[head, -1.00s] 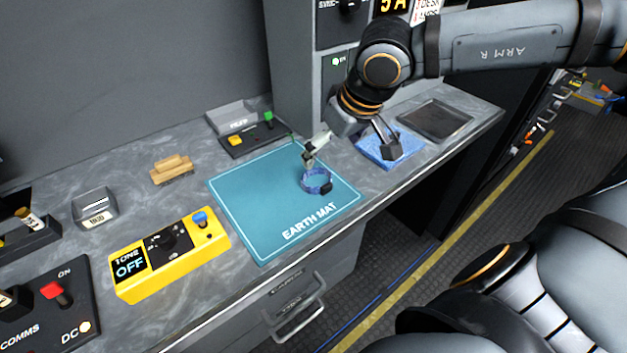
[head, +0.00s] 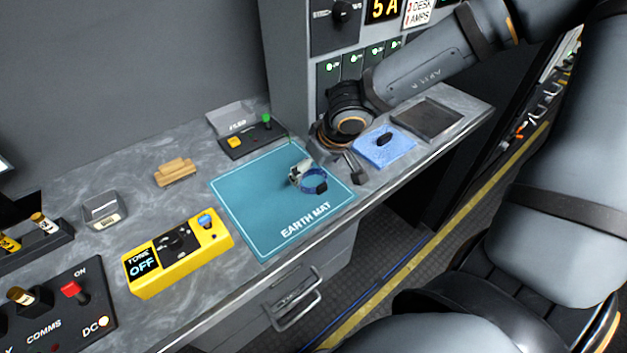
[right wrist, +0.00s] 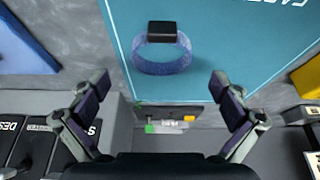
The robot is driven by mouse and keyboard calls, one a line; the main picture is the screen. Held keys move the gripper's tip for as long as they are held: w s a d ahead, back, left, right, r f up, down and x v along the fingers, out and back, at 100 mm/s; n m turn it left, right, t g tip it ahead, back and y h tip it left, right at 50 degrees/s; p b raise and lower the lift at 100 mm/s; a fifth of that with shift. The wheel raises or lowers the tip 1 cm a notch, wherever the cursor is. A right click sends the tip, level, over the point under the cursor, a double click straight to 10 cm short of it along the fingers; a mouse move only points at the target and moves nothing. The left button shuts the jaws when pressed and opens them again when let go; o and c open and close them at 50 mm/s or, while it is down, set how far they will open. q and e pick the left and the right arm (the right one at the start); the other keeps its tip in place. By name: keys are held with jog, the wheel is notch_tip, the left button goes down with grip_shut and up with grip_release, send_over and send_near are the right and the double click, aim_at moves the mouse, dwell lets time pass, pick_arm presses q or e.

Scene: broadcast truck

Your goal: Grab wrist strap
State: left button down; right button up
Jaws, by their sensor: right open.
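The wrist strap (head: 313,182) is a blue woven loop with a dark block on it. It lies on the teal earth mat (head: 250,215), towards its right part. It also shows in the right wrist view (right wrist: 162,58), top centre, beyond the fingertips. My right gripper (head: 326,172) is low over the mat's right side, its fingers spread. One light finger overlaps the strap's far left side in the head view; the other is near the mat's right edge. The right wrist view shows the open jaws (right wrist: 160,88) with nothing between them. My left gripper is not in view.
A yellow tone box (head: 178,252) stands left of the mat. Behind are a small panel with a green knob (head: 267,118) and wooden blocks (head: 175,172). A blue cloth (head: 384,146) with a dark item and a dark tray (head: 428,119) lie to the right, near the arm.

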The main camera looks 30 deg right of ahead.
jog(key=x, duration=0.2)
jog(key=shift+w+a+f+b, duration=0.1)
jog(key=shift+w+f+b, duration=0.15)
jog(key=shift+f+b, duration=0.1)
jog(key=c, duration=1.1)
jog(key=shift+r, duration=0.15)
